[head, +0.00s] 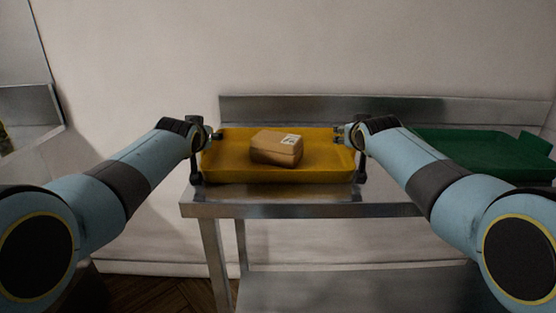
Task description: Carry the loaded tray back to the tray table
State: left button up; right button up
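The yellow tray (228,172) is at the left end of a steel table (300,209) in the head view. I cannot tell whether it rests on the top or hangs just above it. A brown cardboard box (275,150) with a white label lies in the tray, near its middle. My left gripper (207,143) is at the tray's left end and my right gripper (350,141) is at its right end. Both are against or very close to the tray's ends. Their fingers are small and dark, and whether they are closed on it is unclear.
A green tray (470,152) lies on the same table at the right, partly behind my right arm. A raised steel backsplash (300,106) runs along the table's back by the wall. Another steel surface (30,120) stands at the far left. A lower shelf (350,290) is under the table.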

jog(key=shift+s+d, duration=0.1)
pick_arm(q)
jog(key=v, duration=1.2)
pick_arm(e)
jog(key=v, duration=1.2)
